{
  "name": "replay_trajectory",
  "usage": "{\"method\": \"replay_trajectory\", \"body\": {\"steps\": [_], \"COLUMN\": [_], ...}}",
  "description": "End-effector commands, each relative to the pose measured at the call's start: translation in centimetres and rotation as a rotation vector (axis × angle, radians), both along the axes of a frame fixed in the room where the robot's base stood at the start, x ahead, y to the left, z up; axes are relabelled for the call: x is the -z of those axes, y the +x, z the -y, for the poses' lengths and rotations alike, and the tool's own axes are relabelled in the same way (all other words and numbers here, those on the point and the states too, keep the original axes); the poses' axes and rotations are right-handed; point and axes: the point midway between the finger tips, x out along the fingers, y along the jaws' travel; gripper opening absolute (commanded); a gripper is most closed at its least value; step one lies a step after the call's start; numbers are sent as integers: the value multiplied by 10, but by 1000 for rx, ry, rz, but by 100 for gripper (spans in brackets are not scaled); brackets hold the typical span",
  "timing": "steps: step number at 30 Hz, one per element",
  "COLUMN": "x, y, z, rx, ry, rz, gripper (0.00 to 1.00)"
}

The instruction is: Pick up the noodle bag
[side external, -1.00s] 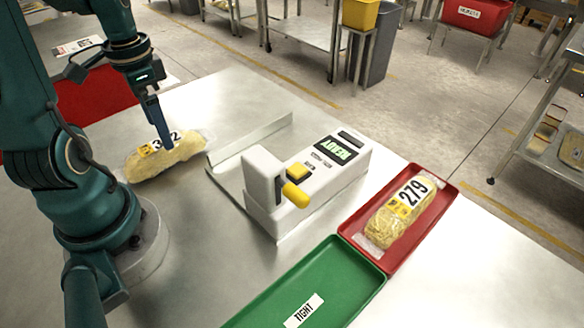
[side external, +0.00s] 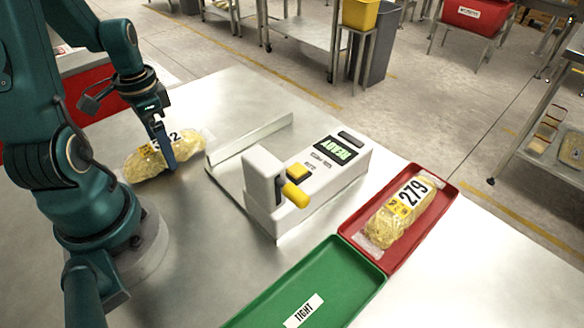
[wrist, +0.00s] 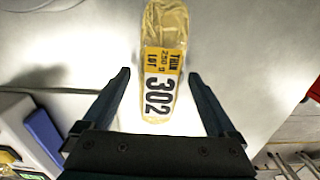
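The noodle bag (side external: 146,164) lies flat on the steel table at the left, a clear bag of yellow noodles with a yellow and white label. In the wrist view the bag (wrist: 165,28) points away from me and its label reads 302. My gripper (side external: 165,158) is low over the label end of the bag in the side view. In the wrist view my gripper (wrist: 157,75) is open, with one finger on each side of the bag and a gap to it on both sides. The far finger is hidden in the side view.
A white checkweigher (side external: 316,170) showing READY stands right of the bag, with a low metal rail (side external: 255,138). A red tray (side external: 350,229) holds another bag (side external: 398,212) marked 279. An empty green tray (side external: 345,280) adjoins it. Bare table surrounds the bag.

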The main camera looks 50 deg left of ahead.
Motion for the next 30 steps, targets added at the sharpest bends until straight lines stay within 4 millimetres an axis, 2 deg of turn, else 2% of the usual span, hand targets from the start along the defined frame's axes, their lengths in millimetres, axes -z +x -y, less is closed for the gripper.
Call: {"method": "replay_trajectory", "body": {"steps": [1,5,6,7,15,20,25,30], "x": [0,0,0,0,-1,-9,-31,-62], "y": [0,0,0,0,0,1,1,1], "z": [0,0,0,0,0,-1,-2,-2], "rx": [0,0,0,0,0,0,0,0], "ry": [0,0,0,0,1,4,8,9], "rz": [0,0,0,0,1,3,6,6], "gripper": [69,20,4,0,0,0,0,0]}}
